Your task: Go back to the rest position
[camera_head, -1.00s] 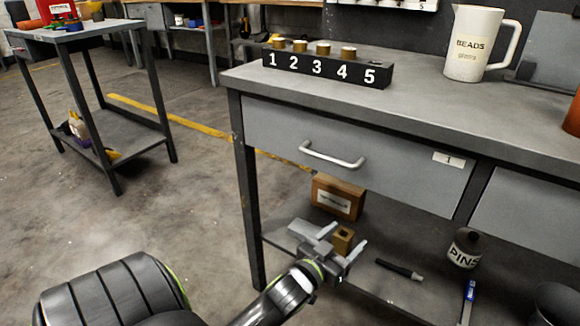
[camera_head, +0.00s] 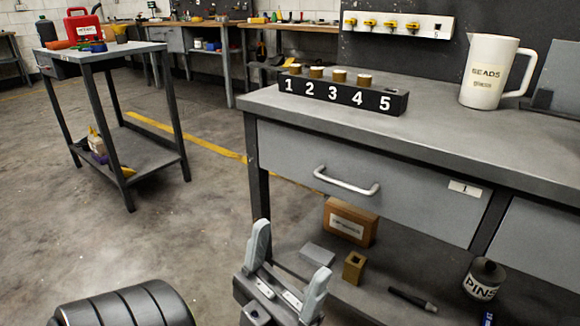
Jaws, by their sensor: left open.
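My left gripper (camera_head: 288,268) is at the bottom middle of the head view. Its two grey fingers are spread wide with nothing between them. It is in front of the bench's lower shelf (camera_head: 392,268), apart from the things there. A small brass block (camera_head: 353,267) with a square hole in its top stands upright on that shelf, to the right of the gripper. A flat grey block (camera_head: 318,253) lies beside it. My right gripper is not in view.
A closed drawer (camera_head: 400,190) is above the shelf. A brown box (camera_head: 350,222), a dark marker (camera_head: 412,299) and a PINS jar (camera_head: 484,279) are on the shelf. A numbered black rack (camera_head: 345,93) and a BEADS jug (camera_head: 493,72) stand on the bench. Open floor lies left.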

